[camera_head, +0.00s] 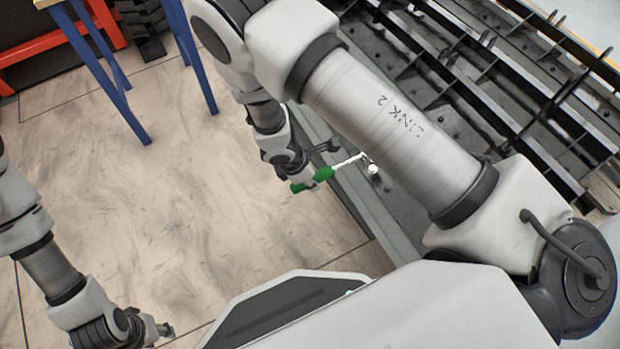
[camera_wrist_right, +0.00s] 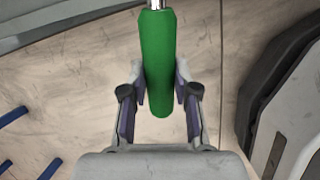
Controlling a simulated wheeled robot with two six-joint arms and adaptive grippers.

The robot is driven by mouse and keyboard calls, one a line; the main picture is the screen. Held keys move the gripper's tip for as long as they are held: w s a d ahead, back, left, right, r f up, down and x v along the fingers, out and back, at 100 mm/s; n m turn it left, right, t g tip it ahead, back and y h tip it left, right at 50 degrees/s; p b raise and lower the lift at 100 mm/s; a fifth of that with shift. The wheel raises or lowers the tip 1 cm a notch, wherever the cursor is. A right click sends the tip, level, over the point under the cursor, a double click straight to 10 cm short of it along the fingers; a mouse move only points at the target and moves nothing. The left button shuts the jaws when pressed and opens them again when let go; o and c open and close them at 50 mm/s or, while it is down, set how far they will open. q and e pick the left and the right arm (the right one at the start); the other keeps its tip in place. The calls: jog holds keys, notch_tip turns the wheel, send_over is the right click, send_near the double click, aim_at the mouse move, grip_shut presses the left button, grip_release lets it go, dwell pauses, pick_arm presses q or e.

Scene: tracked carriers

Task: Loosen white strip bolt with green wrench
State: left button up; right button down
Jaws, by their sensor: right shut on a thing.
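The green-handled wrench (camera_head: 324,173) is in my right gripper (camera_head: 306,180). Its silver shaft points right in the head view, onto the edge of the dark tracked carrier. A small white bolt (camera_head: 373,169) is at the shaft's far end; whether the wrench head is seated on it is too small to tell. In the right wrist view the green handle (camera_wrist_right: 160,50) lies between the two fingers of my right gripper (camera_wrist_right: 160,92), and only the start of the metal shaft shows at the top. My left gripper (camera_head: 163,329) is low at the left, over the floor, with its fingers unclear.
The tracked carrier (camera_head: 400,215) with black ribbed tracks (camera_head: 480,75) fills the upper right. My right arm crosses in front of it and hides part. A blue-legged stand (camera_head: 118,95) and a red frame (camera_head: 50,42) are at the upper left. The floor between is clear.

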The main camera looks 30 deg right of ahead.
jog(key=b+x, duration=0.5)
jog(key=b, duration=0.1)
jog(key=shift+w+d+r+m+b, duration=0.4)
jog(key=shift+w+d+r+m, duration=0.25)
jog(key=shift+w+d+m, duration=1)
jog(key=shift+w+d+r+m+b, duration=0.35)
jog(key=shift+w+d+r+m, duration=0.4)
jog(key=shift+w+m, duration=1.55)
jog(key=shift+w+d+r+m+b, duration=0.45)
jog(key=shift+w+d+m, duration=0.9)
jog(key=shift+w+m, duration=0.65)
jog(key=shift+w+d+f+n, duration=0.1)
jog(key=shift+w+f+n, duration=0.1)
jog(key=shift+f+n, duration=0.05)
jog(key=shift+d+f, duration=0.1)
jog(key=shift+f, duration=0.25)
jog(key=shift+p, duration=0.3)
